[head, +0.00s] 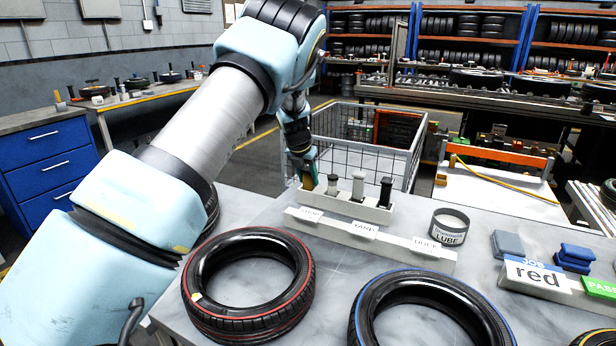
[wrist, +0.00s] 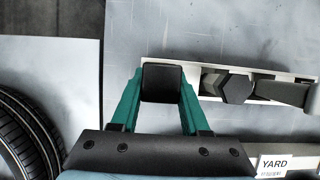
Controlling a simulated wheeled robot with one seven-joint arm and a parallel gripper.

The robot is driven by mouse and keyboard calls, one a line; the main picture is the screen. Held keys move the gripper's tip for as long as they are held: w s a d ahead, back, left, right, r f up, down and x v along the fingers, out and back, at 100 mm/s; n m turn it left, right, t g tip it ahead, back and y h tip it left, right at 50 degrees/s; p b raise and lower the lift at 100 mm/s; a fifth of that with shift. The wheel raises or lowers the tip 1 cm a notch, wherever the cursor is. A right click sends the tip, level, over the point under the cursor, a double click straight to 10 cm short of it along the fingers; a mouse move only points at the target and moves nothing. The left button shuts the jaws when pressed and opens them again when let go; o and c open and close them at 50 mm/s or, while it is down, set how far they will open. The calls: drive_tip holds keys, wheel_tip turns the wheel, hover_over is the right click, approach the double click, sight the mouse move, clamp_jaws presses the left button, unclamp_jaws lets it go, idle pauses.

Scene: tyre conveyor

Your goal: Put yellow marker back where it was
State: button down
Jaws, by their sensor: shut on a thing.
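My gripper (head: 304,168), with teal fingers, is at the left end of a pale rack (head: 372,212) in the head view. In the wrist view the fingers (wrist: 162,98) close on both sides of an upright piece with a square black top (wrist: 162,82). In the head view a small yellowish-olive part of the held marker (head: 309,183) shows below the fingers. The marker stands over the rack's left end; whether its base touches the rack is hidden. Other upright pieces, a short grey one (head: 332,185), a pale one (head: 357,187) and a black one (head: 385,191), stand in the rack.
A sign bar with SHOP, YARD and DOCK labels (head: 365,231) lies in front of the rack. A LUBE tin (head: 449,227) stands right. A red-striped tyre (head: 248,284) and a blue-striped tyre (head: 428,310) lie in front. A wire cage (head: 365,150) stands behind.

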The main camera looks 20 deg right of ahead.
drive_tip(key=shift+f, duration=0.2)
drive_tip(key=shift+f, duration=0.1)
drive_tip(key=shift+c, duration=2)
unclamp_jaws()
